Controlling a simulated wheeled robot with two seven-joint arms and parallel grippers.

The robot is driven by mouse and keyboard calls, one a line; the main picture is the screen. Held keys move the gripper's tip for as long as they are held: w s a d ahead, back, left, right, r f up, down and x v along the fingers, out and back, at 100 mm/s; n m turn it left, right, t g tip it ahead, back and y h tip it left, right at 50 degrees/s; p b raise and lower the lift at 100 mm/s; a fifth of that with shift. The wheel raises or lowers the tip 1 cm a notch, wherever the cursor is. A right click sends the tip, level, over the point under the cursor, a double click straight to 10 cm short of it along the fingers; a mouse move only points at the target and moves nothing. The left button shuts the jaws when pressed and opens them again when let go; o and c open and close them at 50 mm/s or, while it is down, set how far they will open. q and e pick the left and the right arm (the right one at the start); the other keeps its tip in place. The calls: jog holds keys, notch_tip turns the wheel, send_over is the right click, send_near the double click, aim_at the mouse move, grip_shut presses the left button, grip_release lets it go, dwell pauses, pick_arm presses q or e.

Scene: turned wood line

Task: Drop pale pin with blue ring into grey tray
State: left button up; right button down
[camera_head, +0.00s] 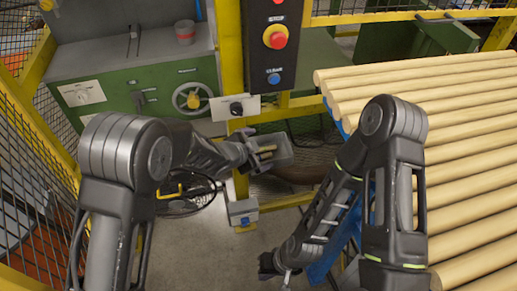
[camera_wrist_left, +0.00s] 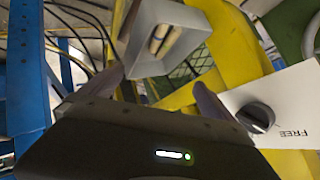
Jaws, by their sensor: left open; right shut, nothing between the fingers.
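The grey tray (camera_head: 284,145) is a small box fixed by the yellow frame, and pale pins (camera_head: 266,152) lie inside it. In the left wrist view the tray (camera_wrist_left: 147,66) is just beyond my fingertips, with pale wooden pins (camera_wrist_left: 160,38) in it. I cannot make out a blue ring on any pin. My left gripper (camera_head: 250,152) is open and empty at the tray's left side; its spread fingers (camera_wrist_left: 158,80) show in the wrist view. My right gripper (camera_head: 272,268) is shut and empty, low near the floor.
A white plate with a black knob (camera_head: 237,108) is close to my left gripper. A control box with a red button (camera_head: 276,37) hangs above the tray. Pale wooden rollers (camera_head: 470,130) fill the right. A green machine (camera_head: 150,95) stands at the back left.

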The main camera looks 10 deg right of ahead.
pick_arm(q)
jog(key=b+v, duration=0.1)
jog(key=v, duration=0.6)
jog(key=shift+s+a+r, duration=0.2)
jog(key=shift+r, duration=0.05)
jog(key=p+v, duration=0.2)
jog(key=v, duration=0.6)
jog(key=shift+s+a+r+p, duration=0.2)
jog(key=shift+p, duration=0.2)
dwell(0.7)
jog(key=shift+f, duration=0.15)
dwell(0.4)
